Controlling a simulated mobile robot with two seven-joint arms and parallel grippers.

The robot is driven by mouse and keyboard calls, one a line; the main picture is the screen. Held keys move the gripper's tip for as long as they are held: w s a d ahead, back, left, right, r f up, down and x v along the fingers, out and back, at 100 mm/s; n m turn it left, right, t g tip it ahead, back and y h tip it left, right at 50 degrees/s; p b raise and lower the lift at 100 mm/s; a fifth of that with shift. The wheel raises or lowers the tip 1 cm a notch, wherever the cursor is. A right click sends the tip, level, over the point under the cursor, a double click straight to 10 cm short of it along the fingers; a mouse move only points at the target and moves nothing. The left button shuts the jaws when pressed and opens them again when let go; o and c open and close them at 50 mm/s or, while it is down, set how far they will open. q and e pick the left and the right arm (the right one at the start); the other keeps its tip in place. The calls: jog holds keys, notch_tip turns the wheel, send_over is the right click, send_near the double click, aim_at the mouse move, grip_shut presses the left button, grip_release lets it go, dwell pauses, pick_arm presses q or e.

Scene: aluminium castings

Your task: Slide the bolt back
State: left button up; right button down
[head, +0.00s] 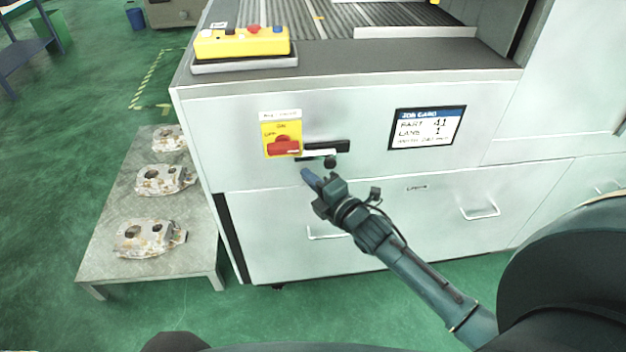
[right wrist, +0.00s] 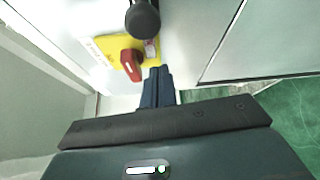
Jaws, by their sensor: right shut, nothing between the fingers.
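The bolt sits on the pale front panel of the machine. It shows as a black plate (head: 341,146), a light rod (head: 318,154) and a round black knob (head: 330,162). In the right wrist view the dark knob (right wrist: 143,19) stands out from the panel, beyond my fingertips. My right gripper (head: 308,175) is shut and empty, just below and left of the knob in the head view. Its closed blue fingers (right wrist: 158,74) also show in the right wrist view, with a gap to the knob. My left gripper is not in view.
A yellow plate with a red rotary switch (head: 284,146) is left of the bolt. A job card (head: 427,128) is on the right of the panel. A yellow button box (head: 242,42) stands on top. A low table (head: 107,225) with castings (head: 143,238) stands at left.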

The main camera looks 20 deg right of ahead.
jog(key=v, duration=1)
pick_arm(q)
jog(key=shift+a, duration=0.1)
pick_arm(e)
jog(key=shift+a, duration=0.15)
pick_arm(q)
jog(key=p, duration=0.2)
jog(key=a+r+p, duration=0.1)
jog(key=p, duration=0.2)
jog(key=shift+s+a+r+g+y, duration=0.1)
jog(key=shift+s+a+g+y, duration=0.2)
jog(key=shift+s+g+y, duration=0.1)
pick_arm(e)
jog(key=s+a+f+m+g, duration=0.3)
jog(key=s+a+m, duration=0.2)
jog(key=s+m, duration=0.2)
jog(key=s+a+f+m+g, duration=0.3)
jog(key=s+m, duration=0.4)
jog(key=m, duration=0.5)
jog(key=shift+a+f+h, duration=0.3)
jog(key=shift+a+f, duration=0.15)
jog(key=shift+a, duration=0.55)
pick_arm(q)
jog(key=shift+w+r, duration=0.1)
